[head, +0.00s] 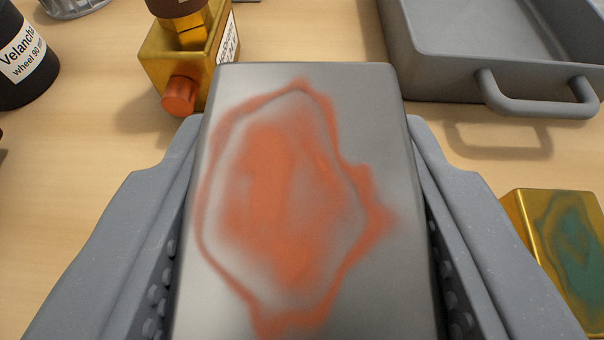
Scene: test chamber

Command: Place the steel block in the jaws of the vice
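The steel block (290,210) is a grey metal block with an orange, rust-like patch on its upper face. It fills the middle of the head view. My gripper (304,125) is shut on it, with one grey finger along each side. The block's underside and the surface directly below it are hidden. No vice can be made out for certain. A yellow metal body with an orange-red knob (179,96) stands beyond the block at upper left, partly cut off by the top edge, with a gold and brown piece in its top opening. I cannot tell whether it is the vice.
A grey tray with a loop handle (540,98) lies at upper right. A gold block with a green patch (565,245) sits at right, near my right finger. A black labelled cylinder (25,60) stands at upper left. Bare wooden tabletop (70,170) shows at left.

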